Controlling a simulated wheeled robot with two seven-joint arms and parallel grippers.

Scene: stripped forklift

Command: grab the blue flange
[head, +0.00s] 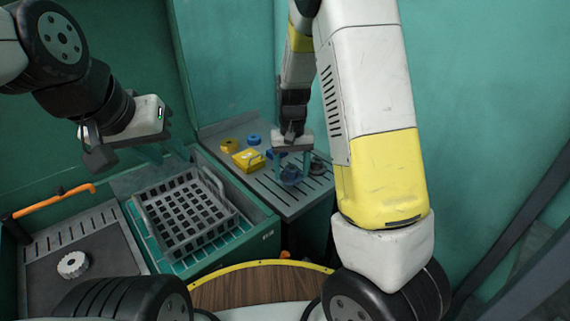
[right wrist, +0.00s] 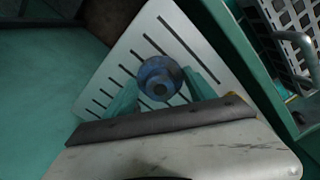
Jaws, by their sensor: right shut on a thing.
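The blue flange (right wrist: 160,78) is a round blue part with a dark central hole. In the right wrist view it sits between the two teal fingers of my right gripper (right wrist: 162,92), which is shut on it. In the head view the flange (head: 291,175) shows below my right gripper (head: 292,164), at or just above the slotted grey tabletop (head: 312,190). I cannot tell whether it touches the surface. My left gripper (head: 163,152) hangs at the left above the crate area, away from the flange; its finger gap is unclear.
On the slotted table are a yellow block (head: 248,160), a yellow round part (head: 229,146), a blue ring (head: 253,139) and a dark part (head: 320,165). A grey basket (head: 222,210) stands left of it. A pale gear (head: 73,264) and an orange handle (head: 55,201) are further left.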

